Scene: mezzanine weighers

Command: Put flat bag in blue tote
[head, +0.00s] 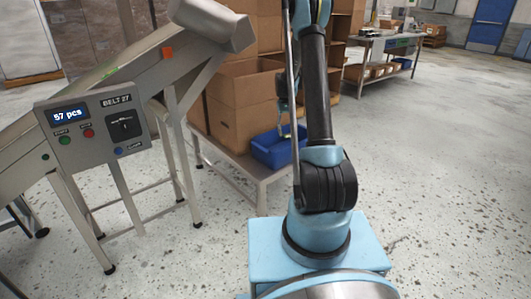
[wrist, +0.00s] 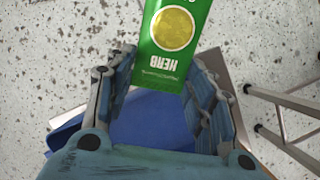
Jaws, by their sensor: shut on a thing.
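A green flat bag (wrist: 172,45) with a yellow disc and the word HERB is held between the two fingers of my gripper (wrist: 163,72) in the wrist view. Its lettering is upside down there, and its far end runs past the top edge of the picture. The blue tote (wrist: 140,124) lies below the fingers and the bag's near end, partly hidden by them. In the head view the blue tote (head: 273,152) sits on a low metal table, and my arm hides much of the gripper above it.
The low table (head: 238,162) also bears open cardboard boxes (head: 233,107) behind the tote. A belt conveyor (head: 120,80) with a control panel reading 57 pcs stands at left. Floor at right is clear, with a workbench (head: 385,45) farther back.

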